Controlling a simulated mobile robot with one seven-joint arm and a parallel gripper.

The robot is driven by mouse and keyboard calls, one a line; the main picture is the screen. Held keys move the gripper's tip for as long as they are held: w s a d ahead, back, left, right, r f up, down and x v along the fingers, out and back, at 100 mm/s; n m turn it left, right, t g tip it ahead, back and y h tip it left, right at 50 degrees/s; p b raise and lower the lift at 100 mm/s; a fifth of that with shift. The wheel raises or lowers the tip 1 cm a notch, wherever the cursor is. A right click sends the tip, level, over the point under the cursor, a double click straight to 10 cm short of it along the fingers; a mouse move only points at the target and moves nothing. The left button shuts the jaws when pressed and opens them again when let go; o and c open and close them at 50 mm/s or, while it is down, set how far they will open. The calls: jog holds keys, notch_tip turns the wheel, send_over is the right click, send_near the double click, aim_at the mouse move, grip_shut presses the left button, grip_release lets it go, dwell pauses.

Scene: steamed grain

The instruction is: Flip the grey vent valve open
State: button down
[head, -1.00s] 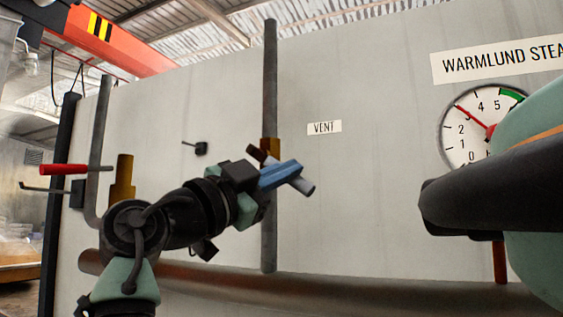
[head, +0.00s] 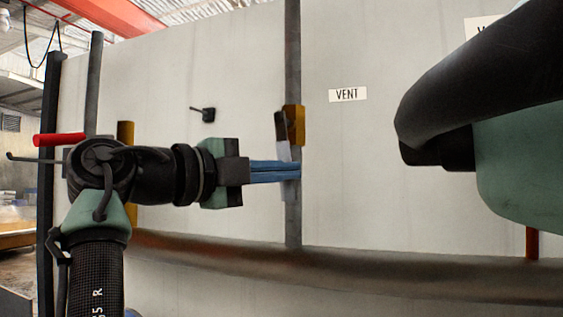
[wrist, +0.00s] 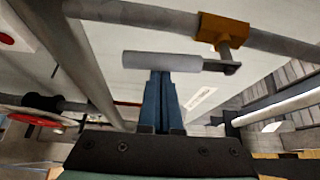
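The vent valve has a brass body (head: 295,125) on the upright grey pipe, left of the VENT label. Its lever, with a dark arm and a light grey grip (head: 283,152), points downward along the pipe in the head view. In the wrist view the grey grip (wrist: 160,61) lies across the picture, roughly parallel to the pipe, with the brass body (wrist: 222,30) at upper right. My gripper (head: 298,171) has its blue fingers together with nothing between them. In the wrist view its fingertips (wrist: 161,75) are at the grip's side; I cannot tell whether they touch.
A thick horizontal pipe (head: 350,268) runs below. A small black lever (head: 208,114) is on the panel to the left. A red-handled lever (head: 62,139) and a second brass fitting (head: 125,133) are at far left. The panel around the VENT label (head: 348,95) is clear.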

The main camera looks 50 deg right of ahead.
jog(key=shift+w+a+f, duration=0.1)
jog(key=shift+w, duration=0.25)
dwell(0.4)
jog(key=s+a+b, duration=0.2)
jog(key=a+b, duration=0.3)
jog(key=a, duration=0.4)
jog(key=shift+s+a, duration=0.15)
jog(key=shift+s, duration=0.2)
jog(key=shift+w, duration=0.1)
